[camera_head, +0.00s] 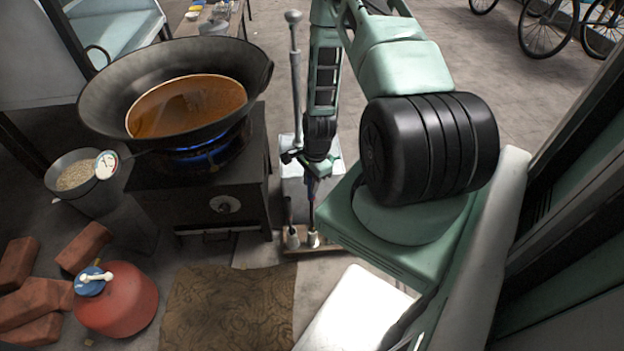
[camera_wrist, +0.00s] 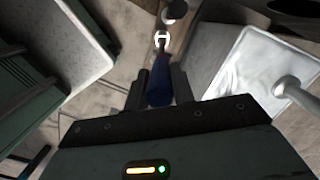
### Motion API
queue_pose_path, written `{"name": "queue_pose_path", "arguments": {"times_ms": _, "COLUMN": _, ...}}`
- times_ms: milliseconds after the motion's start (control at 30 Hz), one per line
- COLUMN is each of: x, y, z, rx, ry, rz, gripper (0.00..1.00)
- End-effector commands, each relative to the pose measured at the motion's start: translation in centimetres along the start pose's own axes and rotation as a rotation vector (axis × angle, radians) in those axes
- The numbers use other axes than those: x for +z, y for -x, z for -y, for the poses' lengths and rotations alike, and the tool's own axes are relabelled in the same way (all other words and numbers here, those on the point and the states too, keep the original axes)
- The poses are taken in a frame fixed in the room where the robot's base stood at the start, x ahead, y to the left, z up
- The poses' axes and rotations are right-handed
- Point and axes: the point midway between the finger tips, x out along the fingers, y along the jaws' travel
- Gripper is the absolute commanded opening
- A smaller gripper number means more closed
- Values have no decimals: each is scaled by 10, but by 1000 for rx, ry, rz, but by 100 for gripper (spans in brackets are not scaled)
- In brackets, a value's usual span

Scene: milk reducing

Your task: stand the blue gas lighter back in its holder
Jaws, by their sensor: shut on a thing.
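My gripper (camera_head: 318,168) is shut on the blue gas lighter (camera_wrist: 158,86), whose blue body shows between the two fingers (camera_wrist: 158,82) in the wrist view. In the head view the lighter (camera_head: 312,188) is a thin, roughly upright shape below my gripper. The wooden holder (camera_head: 306,250) stands on the floor below it, with two pale cups. The lighter's lower end lines up with the right cup (camera_head: 313,239). A pale open ring (camera_wrist: 161,36) on the holder shows just beyond the lighter in the wrist view. I cannot tell whether the tip is inside it.
A black stove (camera_head: 200,190) with a lit blue flame and a large wok (camera_head: 105,95) of brown liquid stands left of the holder. A pale metal box (camera_head: 292,168) with a tall ladle-like rod (camera_head: 295,70) is behind. A red gas cylinder (camera_head: 120,305) and bricks are at lower left.

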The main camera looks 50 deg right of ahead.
Motion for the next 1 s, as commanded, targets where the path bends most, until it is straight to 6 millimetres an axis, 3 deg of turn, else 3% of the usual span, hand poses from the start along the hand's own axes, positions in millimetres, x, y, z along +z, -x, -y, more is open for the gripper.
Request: {"name": "queue_pose_path", "arguments": {"times_ms": 1000, "x": -10, "y": -76, "z": 0, "rx": 0, "ry": -1, "rz": 0, "gripper": 2}}
